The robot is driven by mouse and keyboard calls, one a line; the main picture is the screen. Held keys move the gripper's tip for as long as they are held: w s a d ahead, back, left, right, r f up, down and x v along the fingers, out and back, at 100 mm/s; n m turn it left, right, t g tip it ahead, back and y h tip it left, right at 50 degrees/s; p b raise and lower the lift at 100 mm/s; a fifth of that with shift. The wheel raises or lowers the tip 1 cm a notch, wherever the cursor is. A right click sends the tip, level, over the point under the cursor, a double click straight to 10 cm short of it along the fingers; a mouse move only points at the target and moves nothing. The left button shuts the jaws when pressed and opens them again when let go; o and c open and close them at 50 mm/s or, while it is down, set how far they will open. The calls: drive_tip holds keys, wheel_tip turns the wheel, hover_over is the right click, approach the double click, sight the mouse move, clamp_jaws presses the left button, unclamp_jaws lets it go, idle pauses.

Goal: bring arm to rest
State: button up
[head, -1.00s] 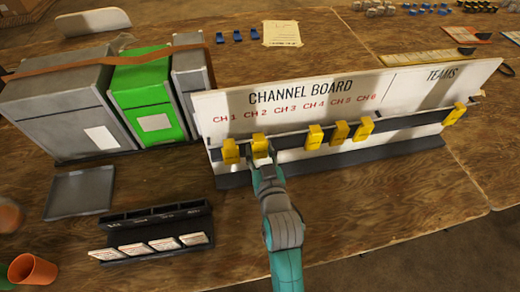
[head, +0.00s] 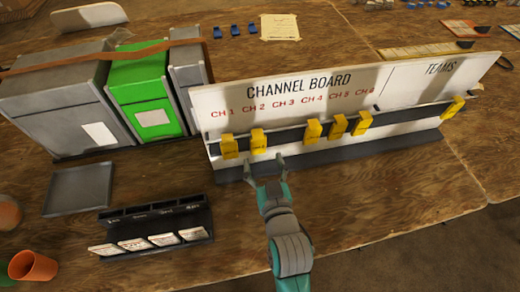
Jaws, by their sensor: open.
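My gripper (head: 264,165) is open and empty in the head view. Its fingertips are at the foot of the channel board (head: 300,108), just below and apart from the yellow clip (head: 258,141) under CH 2. The board is white with red channel labels and a dark rail. Several yellow clips hang on the rail, including one under CH 1 (head: 229,146) and one at the far right under TEAMS (head: 453,107).
A grey box (head: 55,110) and a green box (head: 150,95) stand left of the board. A grey tray (head: 78,190), a dark card rack (head: 155,228) and an orange cup (head: 33,267) are at the lower left. The table right of my arm is clear.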

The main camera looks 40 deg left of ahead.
drive_tip(key=v, duration=0.5)
drive_tip(key=shift+s+d, duration=0.25)
drive_tip(key=shift+d, duration=0.1)
drive_tip(key=s+d+f+m+t+h, duration=0.1)
drive_tip(key=s+d+f+m+h, duration=0.15)
drive_tip(key=d, duration=0.55)
drive_tip(key=s+d+f+m+t+h, duration=0.1)
drive_tip(key=s+d+f+h, duration=0.15)
drive_tip(key=d, duration=0.55)
drive_tip(key=s+d+f+m+t+h, duration=0.2)
drive_tip(key=d+f, duration=0.2)
drive_tip(key=d, duration=0.5)
drive_tip(key=s+d+r+m+h, duration=0.1)
drive_tip(key=s+d+m+h, duration=0.1)
drive_tip(key=s+d, duration=0.3)
drive_tip(key=s+d+r+m+h, duration=0.2)
drive_tip(key=s+d, duration=0.3)
drive_tip(key=s, duration=0.6)
drive_tip(key=shift+d+h, duration=0.3)
drive_tip(key=shift+h, duration=0.5)
drive_tip(key=shift+m, duration=0.25)
